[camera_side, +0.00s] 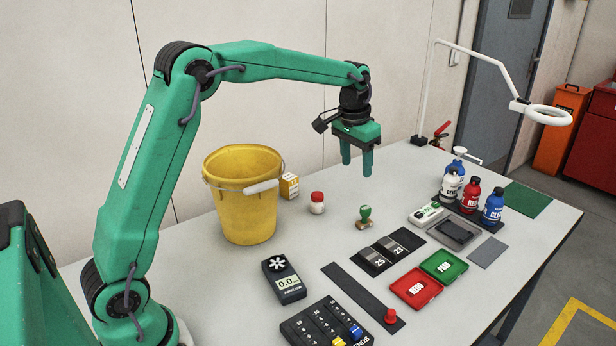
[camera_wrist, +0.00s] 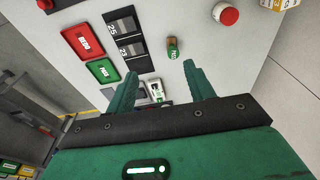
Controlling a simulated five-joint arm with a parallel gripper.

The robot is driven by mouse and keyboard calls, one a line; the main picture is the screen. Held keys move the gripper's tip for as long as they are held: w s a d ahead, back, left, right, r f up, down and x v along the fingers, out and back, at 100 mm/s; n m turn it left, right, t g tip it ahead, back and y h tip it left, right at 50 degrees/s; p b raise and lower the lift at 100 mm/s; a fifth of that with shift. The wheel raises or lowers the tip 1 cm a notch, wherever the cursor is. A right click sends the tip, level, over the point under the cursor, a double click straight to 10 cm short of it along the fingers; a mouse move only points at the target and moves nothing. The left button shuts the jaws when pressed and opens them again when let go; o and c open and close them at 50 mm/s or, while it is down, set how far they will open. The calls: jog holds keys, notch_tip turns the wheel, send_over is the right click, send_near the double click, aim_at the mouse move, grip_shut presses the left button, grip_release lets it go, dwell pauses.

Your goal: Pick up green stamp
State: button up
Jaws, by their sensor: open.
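The green stamp (camera_side: 365,213) stands on the table in the side view, with a green knob on top and a tan base. In the wrist view the stamp (camera_wrist: 172,46) is beyond my fingertips, between their lines and closer to the right finger. My gripper (camera_side: 357,172) is open and empty, fingers pointing down, above the table behind the stamp in the side view. Its two green fingers also show in the wrist view (camera_wrist: 160,76). Nothing touches the stamp.
A yellow bucket (camera_side: 246,205) and a red-capped jar (camera_side: 317,203) stand left of the stamp. Number plates 25 and 23 (camera_side: 388,257), red (camera_side: 416,288) and green (camera_side: 444,266) trays lie in front. Bottles (camera_side: 471,195) stand right. The table around the stamp is clear.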

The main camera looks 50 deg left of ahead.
jog(key=g, duration=0.2)
send_over(366, 208)
notch_tip(366, 208, down, 13)
jog(key=shift+w+f, duration=0.15)
jog(key=shift+f, duration=0.05)
jog(key=shift+f, duration=1.3)
jog(key=shift+f, duration=2.6)
jog(key=c, duration=1)
jog(key=shift+c, duration=0.2)
